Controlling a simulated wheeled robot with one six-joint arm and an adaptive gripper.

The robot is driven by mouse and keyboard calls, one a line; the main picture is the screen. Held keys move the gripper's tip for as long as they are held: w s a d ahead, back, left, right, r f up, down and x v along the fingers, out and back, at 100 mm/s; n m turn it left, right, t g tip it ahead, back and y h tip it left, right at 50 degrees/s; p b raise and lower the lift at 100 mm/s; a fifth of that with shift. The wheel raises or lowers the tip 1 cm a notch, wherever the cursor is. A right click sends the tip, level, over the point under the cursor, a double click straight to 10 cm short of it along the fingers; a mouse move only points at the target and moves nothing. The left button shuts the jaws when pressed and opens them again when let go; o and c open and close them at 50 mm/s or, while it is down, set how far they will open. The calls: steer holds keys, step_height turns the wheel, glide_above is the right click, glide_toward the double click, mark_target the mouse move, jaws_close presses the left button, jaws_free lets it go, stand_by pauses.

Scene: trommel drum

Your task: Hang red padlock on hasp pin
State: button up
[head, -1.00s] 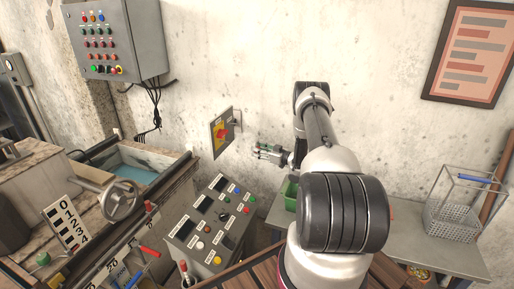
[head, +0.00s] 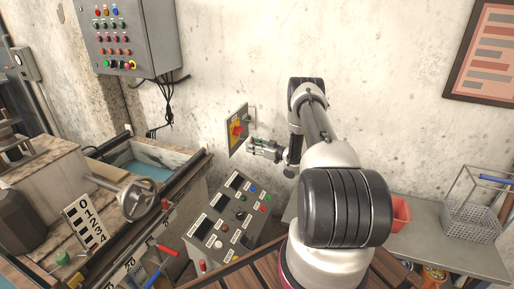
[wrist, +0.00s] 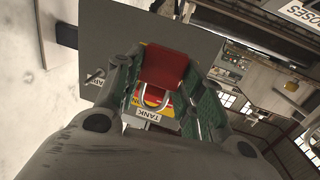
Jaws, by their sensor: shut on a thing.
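My gripper (head: 262,148) is close in front of the isolator plate (head: 231,142) on the wall, at its right side. In the wrist view my gripper (wrist: 167,88) is shut on the red padlock (wrist: 167,66), which sits between its green-faced fingers. The padlock's grey shackle (wrist: 151,102) shows against the yellow and red switch behind it. A small pin-like piece (wrist: 95,77) stands out from the grey plate (wrist: 110,35), left of the fingers and apart from the padlock; it looks like the hasp pin. In the head view the padlock cannot be made out.
A sloped control console (head: 228,215) stands below the plate. A bench (head: 437,245) at the right holds a red bin (head: 401,212) and a wire basket (head: 470,218). A button cabinet (head: 125,40) hangs at the upper left.

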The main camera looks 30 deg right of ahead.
mark_target(236, 144)
steer(key=shift+s+a+f+x, duration=0.1)
steer(key=shift+a+f+x, duration=0.05)
steer(key=shift+x, duration=0.9)
steer(key=shift+s+a+f+x, duration=0.1)
steer(key=shift+a+f+x, duration=0.1)
steer(key=shift+x, duration=0.8)
steer(key=shift+s+a+f+x, duration=0.1)
steer(key=shift+a+x, duration=0.05)
steer(key=shift+x, duration=0.9)
steer(key=o, duration=1.2)
